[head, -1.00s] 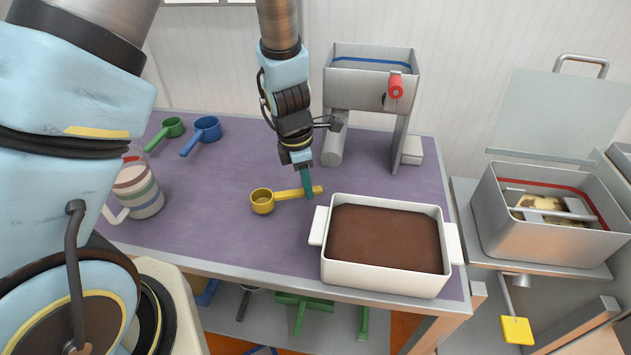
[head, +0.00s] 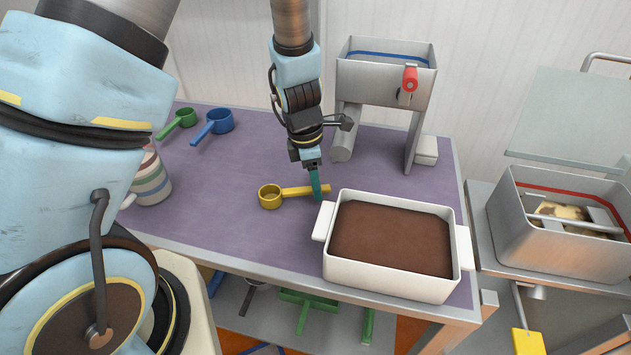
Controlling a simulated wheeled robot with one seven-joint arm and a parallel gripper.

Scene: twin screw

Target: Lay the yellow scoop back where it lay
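The yellow scoop (head: 270,196) is level at the middle front of the purple tabletop, its cup to the left and its handle pointing right. It looks to be on the tabletop or very close above it. My gripper (head: 317,190) points down at the outer part of the handle, its teal fingers overlapping it. The fingers show edge-on as one strip, so whether they are closed on the handle is hidden.
A white pan (head: 334,262) of brown material stands just right of the handle's end. A green scoop (head: 184,117), a blue scoop (head: 220,121) and a striped jug (head: 152,180) are at left. A metal hopper stand (head: 413,140) is behind.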

